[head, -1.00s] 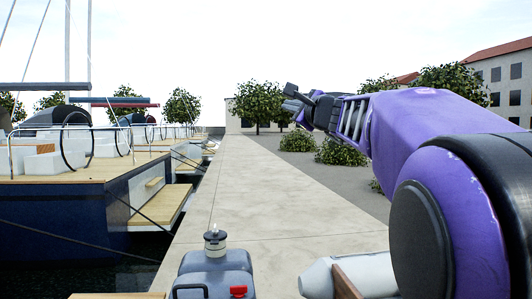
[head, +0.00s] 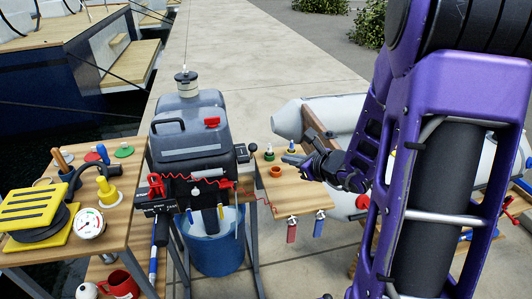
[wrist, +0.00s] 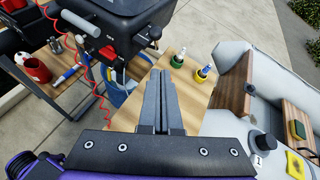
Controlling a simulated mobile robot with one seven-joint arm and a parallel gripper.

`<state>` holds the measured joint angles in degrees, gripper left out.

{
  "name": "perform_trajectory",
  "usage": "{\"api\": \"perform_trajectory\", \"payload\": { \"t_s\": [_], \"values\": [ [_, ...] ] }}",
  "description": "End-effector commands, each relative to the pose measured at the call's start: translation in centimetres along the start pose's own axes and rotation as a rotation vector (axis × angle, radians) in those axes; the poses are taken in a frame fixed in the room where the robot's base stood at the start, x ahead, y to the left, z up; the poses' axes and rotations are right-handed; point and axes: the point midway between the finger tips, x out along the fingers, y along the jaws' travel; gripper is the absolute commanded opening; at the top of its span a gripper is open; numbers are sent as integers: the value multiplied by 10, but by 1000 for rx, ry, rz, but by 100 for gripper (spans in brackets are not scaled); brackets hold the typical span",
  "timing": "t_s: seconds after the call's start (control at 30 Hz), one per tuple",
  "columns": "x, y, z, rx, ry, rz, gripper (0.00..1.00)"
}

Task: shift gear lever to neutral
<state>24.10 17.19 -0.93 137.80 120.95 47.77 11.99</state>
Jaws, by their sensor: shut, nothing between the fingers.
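The grey outboard motor (head: 190,125) stands upright on a stand in the middle of the head view. A small dark lever with a pale knob, which looks like the gear lever (head: 246,151), sticks out at the motor's right side. Its marks are too small to read. In the wrist view the motor (wrist: 108,20) is at the top left, with a dark lever-like part (wrist: 153,33) on its right edge. My gripper (head: 288,157) is shut and empty, right of the lever and apart from it, above a small wooden board. In the wrist view its fingers (wrist: 158,72) are together.
The wooden board (head: 290,205) carries small bottles and an orange cup (head: 275,171). A red coiled cord hangs by the motor. A blue bucket (head: 212,250) stands below. A workbench (head: 115,225) with a yellow pump is left; a grey inflatable boat (head: 350,115) is right.

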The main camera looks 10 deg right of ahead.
Motion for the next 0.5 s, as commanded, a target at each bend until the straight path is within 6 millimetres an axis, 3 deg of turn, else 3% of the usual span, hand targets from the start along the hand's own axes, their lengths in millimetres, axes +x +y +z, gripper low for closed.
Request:
{"api": "perform_trajectory", "payload": {
  "t_s": [0.13, 0.5],
  "values": [
    [-4, 11, -14, 40, 9, 11, 0],
    [-4, 13, -14, 43, 9, 13, 0]
  ]
}}
